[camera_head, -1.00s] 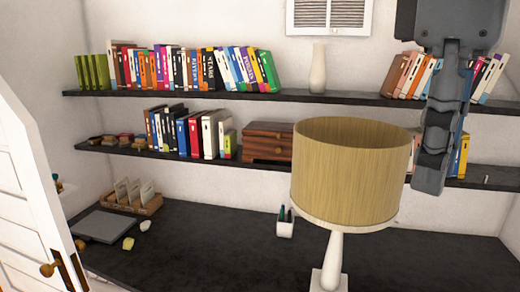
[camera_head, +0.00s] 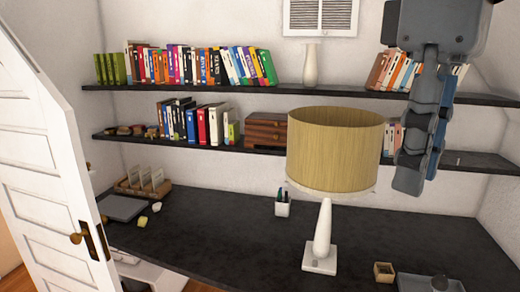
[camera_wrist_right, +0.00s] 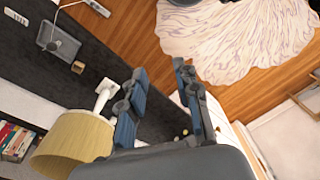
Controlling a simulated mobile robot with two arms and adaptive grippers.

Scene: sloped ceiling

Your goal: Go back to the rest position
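My right gripper (camera_head: 410,178) hangs down at the upper right of the head view, in front of the shelves and to the right of the lamp. In the right wrist view its two fingers (camera_wrist_right: 160,70) stand apart with nothing between them. It is open and empty. My left gripper is in neither view.
A lamp with a yellowish shade (camera_head: 335,150) stands on the dark desk (camera_head: 210,230). Two dark wall shelves hold books. A white door (camera_head: 45,165) stands at left. A pale rug (camera_wrist_right: 235,35) lies on the wooden floor.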

